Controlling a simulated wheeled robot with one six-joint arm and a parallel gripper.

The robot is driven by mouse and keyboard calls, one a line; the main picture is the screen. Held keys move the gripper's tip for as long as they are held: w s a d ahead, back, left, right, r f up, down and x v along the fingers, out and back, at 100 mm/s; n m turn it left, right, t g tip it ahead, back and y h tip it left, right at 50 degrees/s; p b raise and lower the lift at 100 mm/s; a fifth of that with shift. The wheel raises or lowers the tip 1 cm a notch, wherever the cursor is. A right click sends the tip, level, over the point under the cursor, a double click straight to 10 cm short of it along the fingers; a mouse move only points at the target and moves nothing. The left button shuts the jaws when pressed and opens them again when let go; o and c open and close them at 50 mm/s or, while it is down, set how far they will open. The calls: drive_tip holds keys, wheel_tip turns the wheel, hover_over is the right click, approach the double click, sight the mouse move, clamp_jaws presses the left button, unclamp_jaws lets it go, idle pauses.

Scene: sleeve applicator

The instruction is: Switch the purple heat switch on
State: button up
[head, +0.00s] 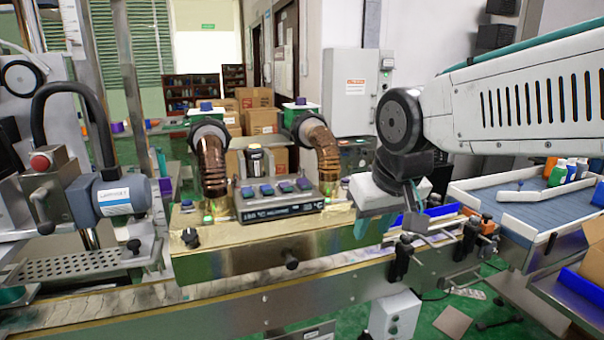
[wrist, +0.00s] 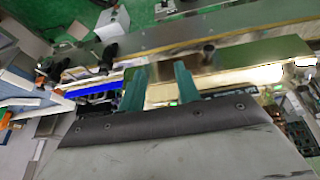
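The heat control panel (head: 282,209) sits on the brass-coloured sleeve applicator housing (head: 235,254) in the middle of the head view. A row of several small blue-purple switches (head: 285,187) lies along its top. At this size I cannot tell which is the purple heat switch, or its position. My gripper (head: 376,226) is to the right of the panel, apart from the switches. In the wrist view its two teal fingers (wrist: 160,88) are spread apart with nothing held between them. The switches are not clear in the wrist view.
Two bent brown ducts (head: 213,165) rise on either side of the panel. A grey motor unit (head: 122,196) stands at left. A conveyor (head: 515,210) with several bottles is at right. Black clamps (head: 401,262) stick up along the rail near my gripper.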

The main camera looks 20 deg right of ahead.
sight(302, 179)
drive_tip(key=w+a+r+t, duration=0.1)
drive_tip(key=w, duration=0.5)
drive_tip(key=w+a+r+t, duration=0.1)
drive_tip(key=w+r, duration=0.1)
drive_tip(key=w, duration=0.4)
drive_tip(key=w+a+r+t, duration=0.1)
drive_tip(key=w+r+t, duration=0.1)
drive_tip(key=w, duration=0.5)
drive_tip(key=shift+a, duration=0.35)
drive_tip(key=x, duration=0.7)
drive_tip(key=shift+w+a+r, duration=0.1)
drive_tip(key=shift+w+r, duration=0.1)
drive_tip(key=shift+w+f, duration=0.3)
drive_tip(key=c, duration=0.7)
